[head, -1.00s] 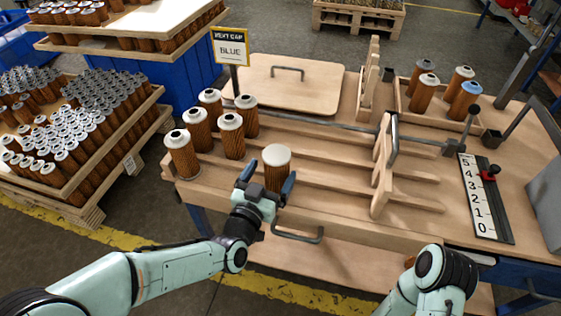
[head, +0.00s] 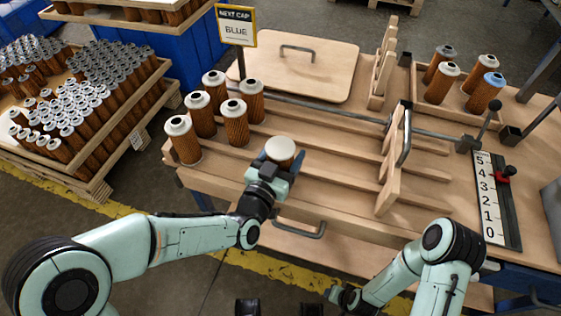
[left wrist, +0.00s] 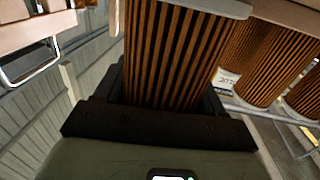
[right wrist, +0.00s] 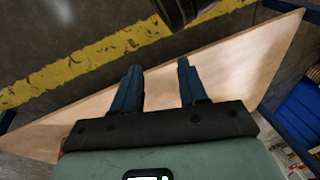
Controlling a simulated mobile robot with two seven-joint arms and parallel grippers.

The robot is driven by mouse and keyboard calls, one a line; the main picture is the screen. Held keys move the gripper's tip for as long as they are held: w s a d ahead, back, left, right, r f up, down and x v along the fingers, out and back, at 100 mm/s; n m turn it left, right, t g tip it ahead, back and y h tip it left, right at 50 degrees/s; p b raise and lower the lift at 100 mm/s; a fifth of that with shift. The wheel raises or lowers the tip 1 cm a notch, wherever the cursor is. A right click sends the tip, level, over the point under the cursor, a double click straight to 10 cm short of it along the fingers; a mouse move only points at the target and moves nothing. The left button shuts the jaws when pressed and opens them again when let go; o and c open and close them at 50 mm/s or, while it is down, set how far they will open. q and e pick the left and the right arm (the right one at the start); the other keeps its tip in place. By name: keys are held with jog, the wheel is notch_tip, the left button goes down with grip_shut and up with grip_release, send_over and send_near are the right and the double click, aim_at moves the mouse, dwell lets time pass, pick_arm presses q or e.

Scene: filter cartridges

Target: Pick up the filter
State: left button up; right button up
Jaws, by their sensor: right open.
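A brown pleated filter with a plain white cap (head: 280,150) stands at the front edge of the workbench. My left gripper (head: 279,163) is at it, with fingers on both sides just below the cap. In the left wrist view the filter's pleated body (left wrist: 175,55) fills the space between the fingers and hides much of them. Whether they press on it cannot be told. My right gripper (right wrist: 158,88) is open and empty, low before the bench's front; the head view shows it partly.
Several grey-capped filters (head: 231,125) stand in wooden lanes left of the left gripper. A wooden tray (head: 430,93) at back right holds several filters, one blue-capped. A slotted wooden gate (head: 395,165) and a number scale (head: 490,200) are to the right.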

aim_at(284, 142)
pick_arm(q)
jog(key=shift+c, duration=1.2)
jog(key=shift+r, duration=0.1)
jog(key=shift+r, duration=0.3)
notch_tip(284, 142, up, 3)
jog(key=shift+r+p, duration=0.15)
jog(key=shift+p, duration=0.45)
notch_tip(284, 142, up, 16)
jog(key=p, duration=0.4)
jog(key=shift+p, duration=0.3)
pick_arm(e)
jog(key=s+a+r+g+y, duration=0.1)
jog(key=s+a+r+g, duration=0.1)
jog(key=s+a+r, duration=0.2)
notch_tip(284, 142, up, 3)
jog(key=shift+s+f+n, duration=0.1)
jog(key=shift+s+n, duration=0.2)
jog(key=shift+s, duration=0.95)
